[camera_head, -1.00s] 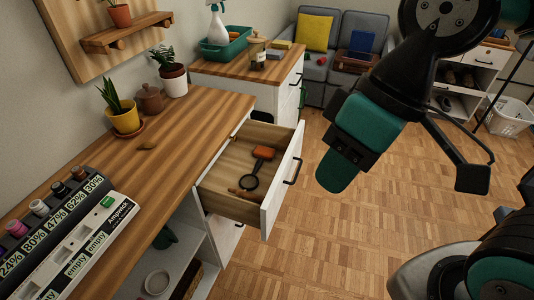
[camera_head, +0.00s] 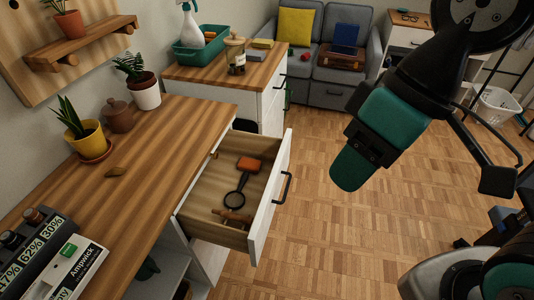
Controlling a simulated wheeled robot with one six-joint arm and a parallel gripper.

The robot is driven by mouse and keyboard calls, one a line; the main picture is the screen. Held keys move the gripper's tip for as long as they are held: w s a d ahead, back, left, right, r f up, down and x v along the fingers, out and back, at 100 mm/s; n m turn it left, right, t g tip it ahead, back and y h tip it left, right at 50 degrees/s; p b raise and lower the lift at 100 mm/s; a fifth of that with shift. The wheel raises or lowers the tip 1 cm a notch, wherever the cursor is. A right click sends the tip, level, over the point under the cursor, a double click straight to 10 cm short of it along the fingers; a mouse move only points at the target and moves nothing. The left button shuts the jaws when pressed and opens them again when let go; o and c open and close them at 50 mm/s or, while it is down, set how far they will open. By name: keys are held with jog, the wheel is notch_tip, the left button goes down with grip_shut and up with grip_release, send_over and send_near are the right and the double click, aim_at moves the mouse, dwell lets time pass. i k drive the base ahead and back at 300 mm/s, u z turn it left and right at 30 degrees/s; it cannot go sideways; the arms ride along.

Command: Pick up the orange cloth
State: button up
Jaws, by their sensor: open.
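The orange cloth (camera_head: 249,164) looks like a small folded orange piece. It lies inside the open drawer (camera_head: 268,206) of the wooden-topped desk, toward the drawer's far end. A black-rimmed magnifying glass (camera_head: 235,198) lies right beside it, its handle reaching toward the cloth. My gripper (camera_head: 424,178) is in the upper right of the view, above the floor and to the right of the drawer. It is open, with nothing seen in it, and well apart from the cloth.
A brown wooden item (camera_head: 234,215) lies near the drawer's front end. A second cabinet (camera_head: 262,100) stands behind. The parquet floor (camera_head: 310,235) right of the drawer is clear.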

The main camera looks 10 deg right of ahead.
aim_at(250, 165)
jog(key=z, duration=0.2)
jog(key=i, duration=1.2)
jog(key=u, duration=0.45)
